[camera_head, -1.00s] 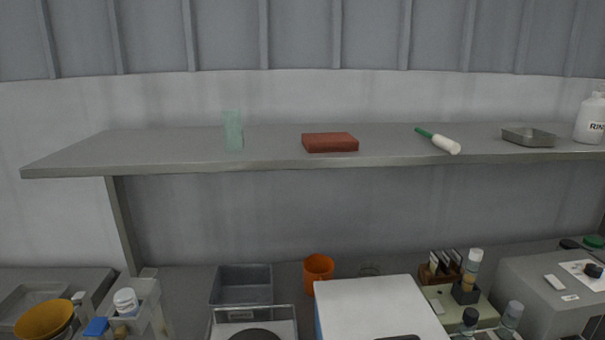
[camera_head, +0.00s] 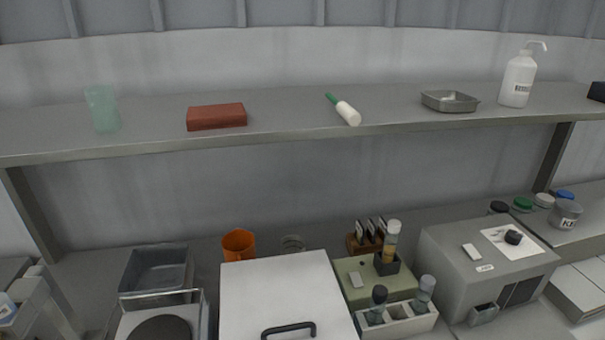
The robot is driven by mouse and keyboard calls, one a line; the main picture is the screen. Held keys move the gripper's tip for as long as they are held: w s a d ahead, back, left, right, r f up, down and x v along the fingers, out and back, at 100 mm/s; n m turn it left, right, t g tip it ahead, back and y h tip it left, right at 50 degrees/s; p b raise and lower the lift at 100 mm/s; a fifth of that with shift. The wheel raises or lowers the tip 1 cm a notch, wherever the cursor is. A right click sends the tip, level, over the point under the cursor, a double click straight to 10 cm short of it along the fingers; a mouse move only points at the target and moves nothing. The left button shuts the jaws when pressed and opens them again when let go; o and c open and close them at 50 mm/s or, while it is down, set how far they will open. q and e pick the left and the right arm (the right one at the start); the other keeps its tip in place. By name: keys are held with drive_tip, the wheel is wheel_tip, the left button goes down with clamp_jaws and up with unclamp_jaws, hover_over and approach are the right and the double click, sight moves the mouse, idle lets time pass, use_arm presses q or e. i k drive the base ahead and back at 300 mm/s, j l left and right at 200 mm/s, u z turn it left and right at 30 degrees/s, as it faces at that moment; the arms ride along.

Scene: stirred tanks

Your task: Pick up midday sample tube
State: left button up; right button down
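No tube is clearly marked as the midday sample. A clear tube with amber contents and a white cap (camera_head: 391,243) stands upright in a dark holder on a green-beige device at the lower right. In front of it, a pale rack (camera_head: 405,322) holds a dark-capped bottle (camera_head: 377,304) and a grey-capped bottle (camera_head: 424,294). A small brown wooden rack (camera_head: 362,241) with several slim upright items stands behind; I cannot read any labels. Neither of my grippers is in view.
A white box with a black handle (camera_head: 280,296) fills the bottom centre. A grey instrument (camera_head: 484,262) stands right of the rack. An orange mug (camera_head: 239,245) and a dark grey bin (camera_head: 158,272) are at left. A shelf (camera_head: 290,122) spans above, holding a wash bottle (camera_head: 518,80).

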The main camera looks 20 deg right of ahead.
sight(391, 243)
drive_tip(key=k+l+z, duration=0.7)
